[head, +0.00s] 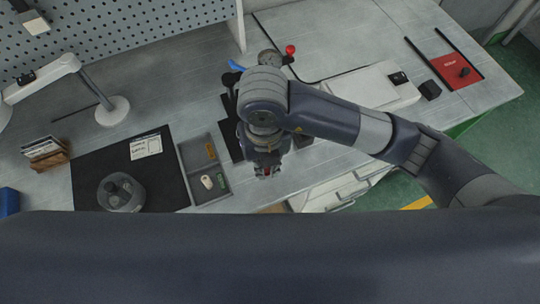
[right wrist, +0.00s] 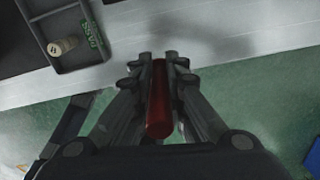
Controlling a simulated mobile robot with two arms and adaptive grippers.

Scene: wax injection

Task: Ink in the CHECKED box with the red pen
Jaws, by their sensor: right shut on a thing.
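My right gripper (head: 266,172) is over the front edge of the bench in the head view, to the right of the grey tray. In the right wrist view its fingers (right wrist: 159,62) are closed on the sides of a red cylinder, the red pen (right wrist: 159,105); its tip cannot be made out. A small white printed card (head: 146,147) lies on the black mat (head: 90,165), left of the tray and apart from the gripper. Its print is too small to read, so I cannot tell which box is the CHECKED one. My left gripper is not in view.
The grey tray (head: 203,194) holds small items and also shows in the right wrist view (right wrist: 88,62). A round grey pot (head: 121,192) stands on the mat. A lamp (head: 112,110) and a wooden card holder (head: 48,156) stand left. A white case (head: 360,90) lies right.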

